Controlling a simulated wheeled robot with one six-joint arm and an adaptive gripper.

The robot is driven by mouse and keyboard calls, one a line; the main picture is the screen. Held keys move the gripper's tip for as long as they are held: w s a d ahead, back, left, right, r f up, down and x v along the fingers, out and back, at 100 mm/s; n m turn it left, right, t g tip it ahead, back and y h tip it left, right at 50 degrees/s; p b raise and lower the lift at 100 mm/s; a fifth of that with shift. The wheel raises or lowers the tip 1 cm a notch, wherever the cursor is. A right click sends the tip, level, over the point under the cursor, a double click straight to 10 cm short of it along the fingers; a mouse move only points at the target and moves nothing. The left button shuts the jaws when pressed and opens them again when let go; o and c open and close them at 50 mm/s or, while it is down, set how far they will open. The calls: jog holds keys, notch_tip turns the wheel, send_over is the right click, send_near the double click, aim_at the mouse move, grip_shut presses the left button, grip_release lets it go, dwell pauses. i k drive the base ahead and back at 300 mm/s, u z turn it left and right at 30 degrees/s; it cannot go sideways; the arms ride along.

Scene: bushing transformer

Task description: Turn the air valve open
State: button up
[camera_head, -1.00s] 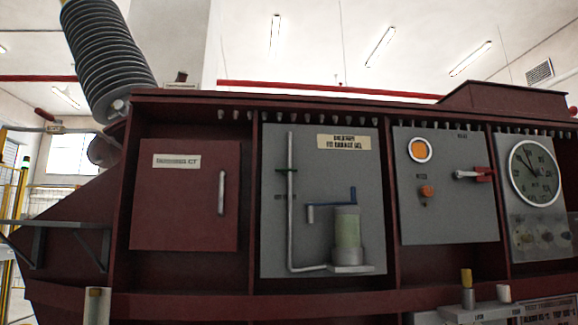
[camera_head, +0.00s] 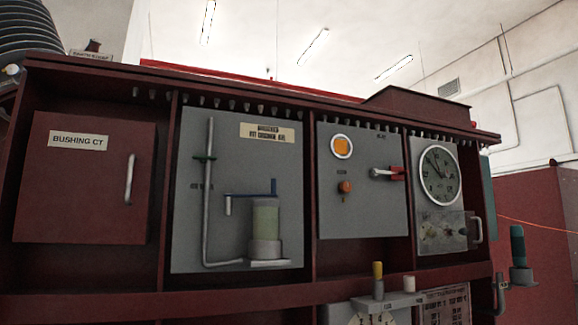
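The dark red transformer cabinet (camera_head: 230,299) fills the lower part of the view. No label that I can read says air valve. An orange knob (camera_head: 345,187) sits on the same panel, below a round orange window (camera_head: 341,146). My gripper is not in view.
A red door labelled "BUSHING CT" (camera_head: 85,185) is at the left. A round dial gauge (camera_head: 440,175) is at the right. A shelf with yellow and white posts (camera_head: 385,302) juts out low down. A dark green cylinder (camera_head: 518,245) stands off the cabinet's right end.

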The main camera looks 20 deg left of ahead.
aim_at(204, 158)
jog(key=z, duration=0.75)
jog(key=k, duration=0.95)
jog(key=u, duration=1.75)
jog(key=i, duration=0.2)
jog(key=z, duration=0.05)
